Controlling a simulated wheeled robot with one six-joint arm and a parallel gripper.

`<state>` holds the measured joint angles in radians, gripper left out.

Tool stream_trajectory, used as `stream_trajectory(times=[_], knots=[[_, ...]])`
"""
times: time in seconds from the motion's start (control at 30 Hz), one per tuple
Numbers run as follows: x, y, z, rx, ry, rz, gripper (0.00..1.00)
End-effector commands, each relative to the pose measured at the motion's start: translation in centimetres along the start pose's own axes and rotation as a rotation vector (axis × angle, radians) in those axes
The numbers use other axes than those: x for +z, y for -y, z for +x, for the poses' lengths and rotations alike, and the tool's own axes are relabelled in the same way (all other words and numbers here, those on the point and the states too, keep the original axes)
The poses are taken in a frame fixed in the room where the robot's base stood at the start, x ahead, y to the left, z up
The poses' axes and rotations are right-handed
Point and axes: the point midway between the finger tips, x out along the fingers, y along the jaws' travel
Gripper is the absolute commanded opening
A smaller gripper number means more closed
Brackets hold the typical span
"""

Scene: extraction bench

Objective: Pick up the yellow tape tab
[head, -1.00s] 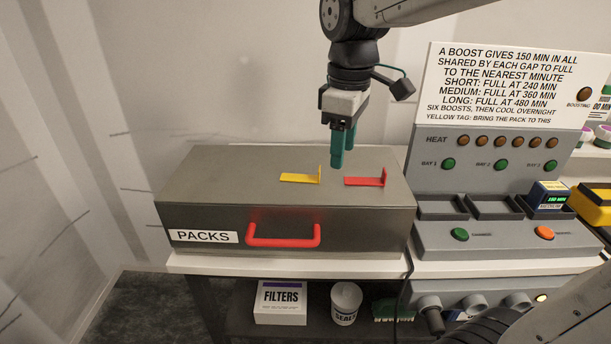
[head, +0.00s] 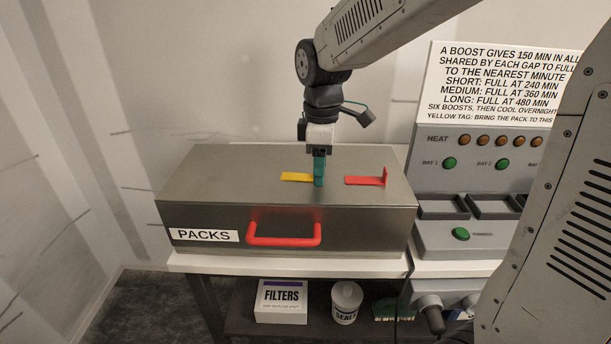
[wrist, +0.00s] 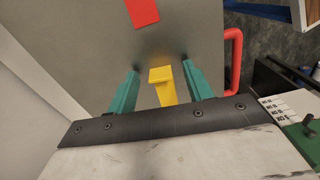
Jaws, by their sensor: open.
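The yellow tape tab (head: 296,177) lies on top of the grey PACKS box, its upright end hidden behind my gripper in the head view. In the wrist view the yellow tab (wrist: 163,84) stands between the two teal fingers, with a gap on each side. My gripper (head: 319,182) points down at the tab's right end, and its fingers are open in the wrist view (wrist: 160,88). Whether the fingertips touch the box top cannot be told.
A red tab (head: 366,180) lies on the box top to the right, and also shows in the wrist view (wrist: 143,12). The PACKS box (head: 225,182) has a red front handle (head: 284,241). A charging station (head: 440,190) stands to the right of the box.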

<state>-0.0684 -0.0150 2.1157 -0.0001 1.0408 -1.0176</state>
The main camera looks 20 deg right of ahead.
Motion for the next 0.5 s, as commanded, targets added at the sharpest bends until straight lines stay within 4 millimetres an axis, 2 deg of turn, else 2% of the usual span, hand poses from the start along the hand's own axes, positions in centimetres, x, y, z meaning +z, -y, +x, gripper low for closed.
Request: stream_trajectory(times=[0.17,0.2,0.37,0.5], knots=[[0.02,-0.01,0.06,0.0,0.0,0.001,0.51],[0.02,-0.01,0.05,0.0,0.0,0.001,0.48],[0.02,-0.01,0.04,0.0,0.0,0.001,0.04],[0.02,-0.01,0.03,0.0,0.0,0.001,0.04]])
